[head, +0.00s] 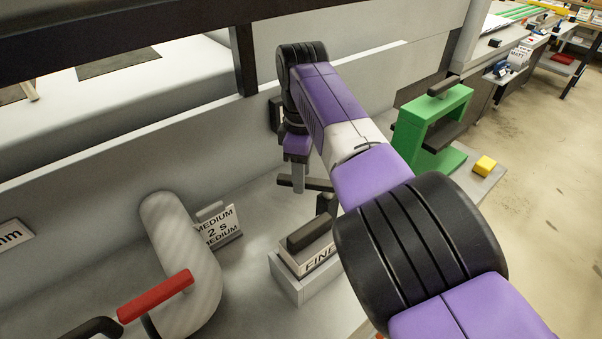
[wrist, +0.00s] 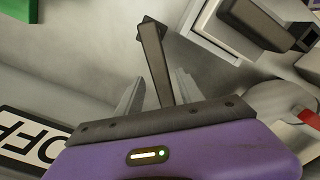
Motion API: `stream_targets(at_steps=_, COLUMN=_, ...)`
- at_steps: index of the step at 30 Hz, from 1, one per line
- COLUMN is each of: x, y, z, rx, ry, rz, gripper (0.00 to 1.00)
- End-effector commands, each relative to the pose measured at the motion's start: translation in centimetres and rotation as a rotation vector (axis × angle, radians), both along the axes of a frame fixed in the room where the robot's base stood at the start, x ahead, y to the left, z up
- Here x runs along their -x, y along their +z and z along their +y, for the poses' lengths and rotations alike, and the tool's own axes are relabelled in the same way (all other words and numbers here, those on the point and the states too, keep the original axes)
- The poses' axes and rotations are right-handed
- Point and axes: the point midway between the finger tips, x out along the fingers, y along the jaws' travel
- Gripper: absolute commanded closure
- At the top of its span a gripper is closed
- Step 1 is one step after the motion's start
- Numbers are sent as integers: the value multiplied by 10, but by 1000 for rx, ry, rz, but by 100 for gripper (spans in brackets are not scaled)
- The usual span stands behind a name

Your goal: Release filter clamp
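A dark lever bar (head: 320,185) on a short post stands behind the block marked FINE; it seems to be the filter clamp, though no label on it is seen. In the wrist view the dark bar (wrist: 153,62) lies lengthwise between my two fingers. My gripper (head: 298,185) points down at the bar's left end, beside the grey panel. In the wrist view my gripper (wrist: 157,88) is open, with a visible gap between each finger and the bar. I cannot tell how deep the bar sits between the fingers.
The FINE block (head: 310,248) with a dark handle stands close below my gripper. A grey hose-like cylinder (head: 180,255), a red handle (head: 156,295) and a MEDIUM sign (head: 217,228) are to the left. A green frame (head: 413,130) and yellow block (head: 484,166) are right. An OFF sign (wrist: 30,138) shows.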

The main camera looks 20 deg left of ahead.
Motion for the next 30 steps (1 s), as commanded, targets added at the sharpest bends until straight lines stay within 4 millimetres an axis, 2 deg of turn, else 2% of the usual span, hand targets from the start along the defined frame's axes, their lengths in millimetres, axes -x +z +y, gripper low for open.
stream_targets(at_steps=11, x=1, y=3, z=1, rx=-1, ry=3, rz=1, gripper=55)
stream_targets(at_steps=24, x=0, y=66, z=1, rx=-1, ry=2, rz=1, gripper=55)
stream_targets(at_steps=30, x=1, y=77, z=1, rx=-1, ry=2, rz=2, gripper=55)
